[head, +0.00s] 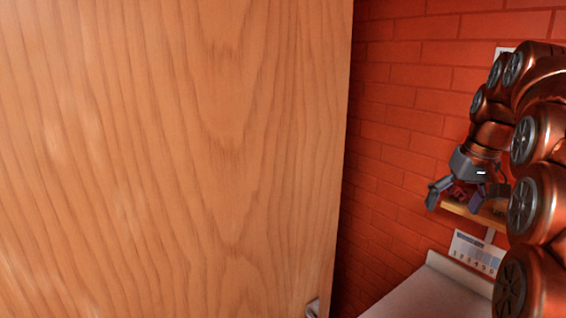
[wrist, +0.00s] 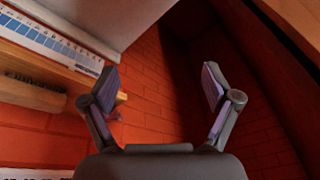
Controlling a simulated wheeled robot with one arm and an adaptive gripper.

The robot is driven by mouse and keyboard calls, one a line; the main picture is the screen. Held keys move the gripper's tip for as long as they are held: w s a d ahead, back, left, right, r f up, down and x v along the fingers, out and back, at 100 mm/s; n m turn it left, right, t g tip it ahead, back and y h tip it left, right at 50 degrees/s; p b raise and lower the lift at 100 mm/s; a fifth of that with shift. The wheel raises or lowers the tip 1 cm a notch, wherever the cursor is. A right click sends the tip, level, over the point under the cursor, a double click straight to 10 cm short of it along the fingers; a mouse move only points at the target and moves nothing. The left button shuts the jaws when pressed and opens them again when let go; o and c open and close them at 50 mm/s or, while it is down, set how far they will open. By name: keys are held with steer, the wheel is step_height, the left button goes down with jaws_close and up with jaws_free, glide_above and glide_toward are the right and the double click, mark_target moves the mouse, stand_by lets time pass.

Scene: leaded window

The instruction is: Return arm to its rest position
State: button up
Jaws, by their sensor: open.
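My arm, copper-coloured with grey round joint caps, is folded along the right edge of the head view. My gripper (head: 455,192) hangs at its end, in front of the red brick wall. In the wrist view my gripper (wrist: 160,88) shows two grey fingers spread wide apart, with nothing between them. Brick wall and a dark gap lie beyond the fingers.
A large wooden panel (head: 170,150) fills the left and middle of the head view. A small wooden shelf (head: 452,206) is close behind my gripper. A numbered chart (head: 474,254) and a pale surface (head: 425,292) are below. Brick wall (head: 400,120) stands behind.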

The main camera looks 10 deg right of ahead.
steer(key=s+a+f+g, duration=0.1)
steer(key=s+a+f, duration=0.3)
steer(key=a, duration=0.2)
steer(key=s+a+f+n+g, duration=0.1)
steer(key=s+a+f, duration=0.2)
steer(key=a, duration=0.3)
steer(key=s+a+f+g, duration=0.1)
steer(key=s+a+f, duration=0.3)
steer(key=a, duration=0.2)
steer(key=s+a+f+g, duration=0.1)
steer(key=s+a+f, duration=0.2)
steer(key=s+f, duration=0.2)
steer(key=s+a+f+n, duration=0.1)
steer(key=s+a+f, duration=0.2)
steer(key=s, duration=0.9)
step_height(320, 180, down, 4)
steer(key=shift+a+r+n+g, duration=0.2)
steer(key=shift+n+g, duration=0.1)
steer(key=shift+g, duration=0.1)
